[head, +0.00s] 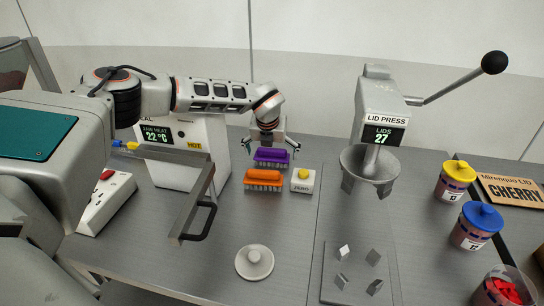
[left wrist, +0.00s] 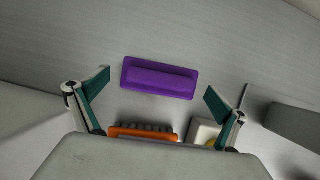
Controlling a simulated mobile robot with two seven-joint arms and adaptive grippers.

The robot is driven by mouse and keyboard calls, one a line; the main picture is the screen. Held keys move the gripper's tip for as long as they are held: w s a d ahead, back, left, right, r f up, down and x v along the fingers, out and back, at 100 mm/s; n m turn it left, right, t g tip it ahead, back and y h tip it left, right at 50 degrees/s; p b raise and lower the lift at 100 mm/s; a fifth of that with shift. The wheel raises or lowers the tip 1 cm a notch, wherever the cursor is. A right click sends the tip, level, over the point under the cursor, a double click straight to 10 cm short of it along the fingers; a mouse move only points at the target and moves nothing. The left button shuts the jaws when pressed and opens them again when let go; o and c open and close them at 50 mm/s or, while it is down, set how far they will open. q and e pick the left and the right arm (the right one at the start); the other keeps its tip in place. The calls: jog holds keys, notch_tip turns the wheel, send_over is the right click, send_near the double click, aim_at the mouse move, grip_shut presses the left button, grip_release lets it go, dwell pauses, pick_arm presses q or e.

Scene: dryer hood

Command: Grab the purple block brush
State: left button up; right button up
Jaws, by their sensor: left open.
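The purple block brush (head: 271,157) lies on the grey table behind an orange brush (head: 264,178). In the left wrist view the purple brush (left wrist: 159,77) lies ahead of and between the open fingers, apart from both. My left gripper (head: 268,150) is open and empty, above and around the far side of the purple brush in the head view. Its fingers (left wrist: 158,93) show wide apart in the left wrist view. The orange brush (left wrist: 143,132) sits close under the gripper body, partly hidden. My right gripper is not in view.
A white block with a yellow button (head: 303,180) stands right of the orange brush. A heat-sealing machine (head: 185,150) is at left, the lid press (head: 383,120) at right. A round white lid (head: 254,262) lies in front. Jars (head: 475,226) stand at far right.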

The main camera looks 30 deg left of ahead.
pick_arm(q)
jog(key=shift+w+f, duration=0.1)
jog(key=shift+f, duration=0.3)
jog(key=c, duration=1.2)
jog(key=shift+o, duration=0.2)
jog(key=shift+r, duration=0.1)
